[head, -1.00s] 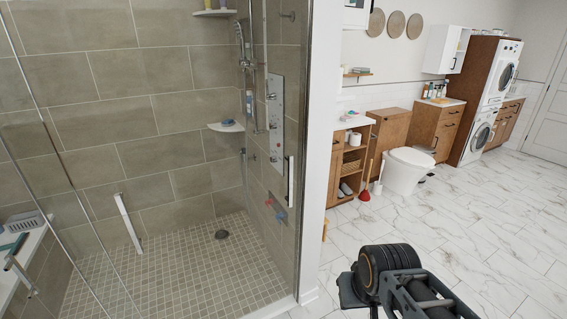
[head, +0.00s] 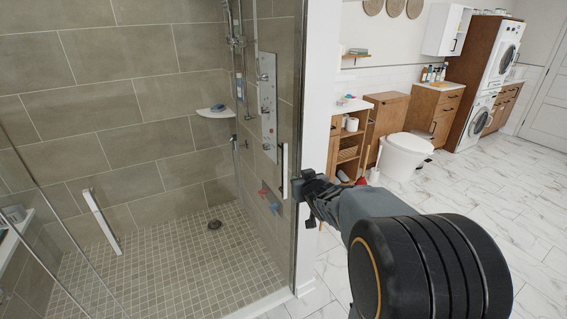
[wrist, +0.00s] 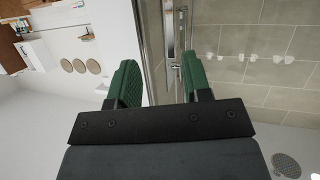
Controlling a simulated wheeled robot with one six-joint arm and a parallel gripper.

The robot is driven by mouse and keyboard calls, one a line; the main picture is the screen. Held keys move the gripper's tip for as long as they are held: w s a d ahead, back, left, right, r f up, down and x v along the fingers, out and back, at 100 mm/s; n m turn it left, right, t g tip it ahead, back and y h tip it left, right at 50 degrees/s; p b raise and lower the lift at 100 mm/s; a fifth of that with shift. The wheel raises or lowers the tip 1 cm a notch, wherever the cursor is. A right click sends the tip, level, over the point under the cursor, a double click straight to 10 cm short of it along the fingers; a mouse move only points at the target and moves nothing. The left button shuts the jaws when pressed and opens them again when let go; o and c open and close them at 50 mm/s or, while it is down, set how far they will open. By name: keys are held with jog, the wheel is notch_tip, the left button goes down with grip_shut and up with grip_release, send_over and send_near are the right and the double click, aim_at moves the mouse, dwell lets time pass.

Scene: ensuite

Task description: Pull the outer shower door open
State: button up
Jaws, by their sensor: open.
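The shower's clear glass shows in the head view with two pale bar handles. One upright handle (head: 283,172) is on the right-hand glass, close to the shower's right edge. A tilted handle (head: 101,220) is on the glass at left. I cannot tell for certain which glass is the outer door. My gripper (head: 313,186) is just right of the upright handle, apart from it as far as I can see. In the wrist view my gripper (wrist: 160,82) has its two green fingers apart, with nothing clearly held. A metal-edged glass line runs behind them.
A white wall end (head: 318,110) stands behind my gripper. A corner shelf (head: 215,112) and shower panel (head: 268,105) are inside the shower. A toilet (head: 405,155) and wooden cabinets (head: 385,115) stand at right. The marble floor (head: 510,190) at right is clear.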

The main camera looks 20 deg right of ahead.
aim_at(286, 159)
jog(key=w+t+y, duration=0.1)
jog(key=w, duration=0.5)
jog(key=w+f+n+t+y, duration=0.1)
jog(key=w+y, duration=0.1)
jog(key=w, duration=0.3)
jog(key=w+d+n+t+y+p, duration=0.1)
jog(key=w, duration=0.5)
jog(key=shift+w+f+t, duration=0.35)
jog(key=shift+f+t, duration=0.05)
grip_shut()
